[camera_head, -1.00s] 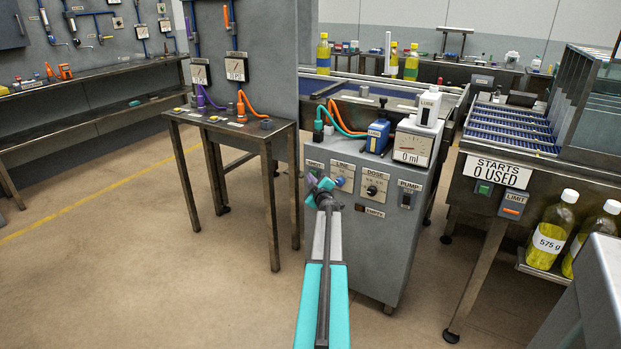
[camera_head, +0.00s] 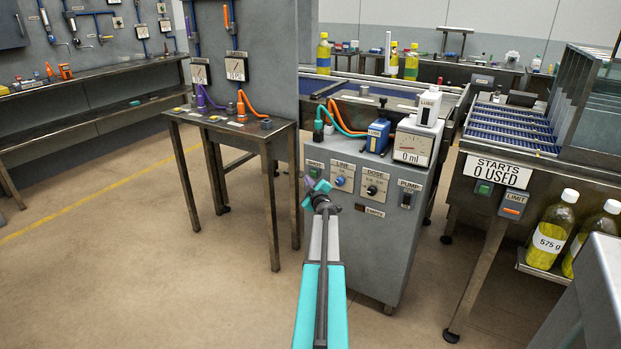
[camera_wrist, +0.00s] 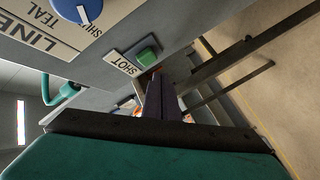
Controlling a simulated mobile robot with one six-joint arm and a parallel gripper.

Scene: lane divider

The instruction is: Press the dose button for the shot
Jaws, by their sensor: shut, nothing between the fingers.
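The green SHOT button (camera_head: 314,172) is at the upper left of the grey dosing cabinet's front (camera_head: 365,235), under its SHOT label. My gripper (camera_head: 312,187) is in front of that panel, just below the button in the head view. In the wrist view my dark fingers (camera_wrist: 161,82) are shut and empty, with their tips close to the button's lower edge. I cannot see contact. The dial gauge (camera_head: 412,145) reads 0 ml.
The blue LINE knob (camera_head: 340,181), black DOSE knob (camera_head: 371,190) and PUMP switch (camera_head: 406,200) lie to the right on the same panel. A steel side table (camera_head: 230,131) stands left of the cabinet. Open floor lies in front.

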